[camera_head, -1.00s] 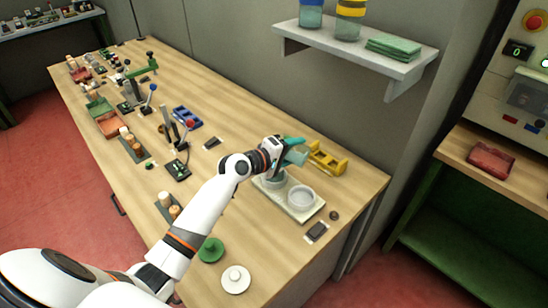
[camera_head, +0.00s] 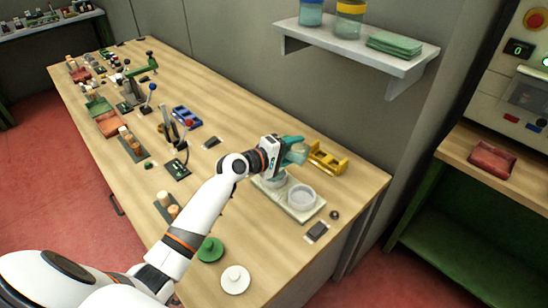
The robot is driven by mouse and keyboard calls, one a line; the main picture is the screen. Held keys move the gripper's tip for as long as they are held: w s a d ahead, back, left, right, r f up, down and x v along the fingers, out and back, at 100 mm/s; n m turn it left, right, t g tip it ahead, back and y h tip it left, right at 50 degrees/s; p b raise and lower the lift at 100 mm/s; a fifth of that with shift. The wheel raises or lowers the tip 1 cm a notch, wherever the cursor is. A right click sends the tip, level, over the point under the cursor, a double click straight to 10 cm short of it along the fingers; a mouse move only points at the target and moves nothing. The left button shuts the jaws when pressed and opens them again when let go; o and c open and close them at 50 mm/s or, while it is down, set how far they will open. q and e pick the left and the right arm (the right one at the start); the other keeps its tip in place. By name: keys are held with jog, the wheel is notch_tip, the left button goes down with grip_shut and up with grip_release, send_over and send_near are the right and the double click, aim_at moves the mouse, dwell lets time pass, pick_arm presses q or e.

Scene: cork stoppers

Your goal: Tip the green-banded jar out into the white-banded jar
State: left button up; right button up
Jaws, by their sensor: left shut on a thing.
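My left gripper (camera_head: 283,151) is shut on the green-banded jar (camera_head: 298,154), a clear jar with a teal-green band. It holds the jar tilted above the pale tray (camera_head: 304,215). The white-banded jar (camera_head: 301,197), clear with a white rim, stands open on the tray, below and slightly right of the held jar. Another round glassy shape (camera_head: 273,181) shows on the tray under the gripper, partly hidden. What is inside the held jar is too small to tell. My right gripper is not in view.
A yellow rack (camera_head: 327,159) stands just behind the held jar. A green lid (camera_head: 210,249) and a white lid (camera_head: 235,279) lie at the near edge. A small dark pad (camera_head: 316,232) lies right of the tray. Tools and blocks fill the bench's far left.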

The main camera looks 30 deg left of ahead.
pick_arm(q)
jog(key=shift+a+f+n+b, duration=0.1)
jog(key=shift+f+n+b, duration=0.05)
jog(key=shift+n+b, duration=0.35)
dwell(0.4)
jog(key=shift+a, duration=0.1)
dwell(0.4)
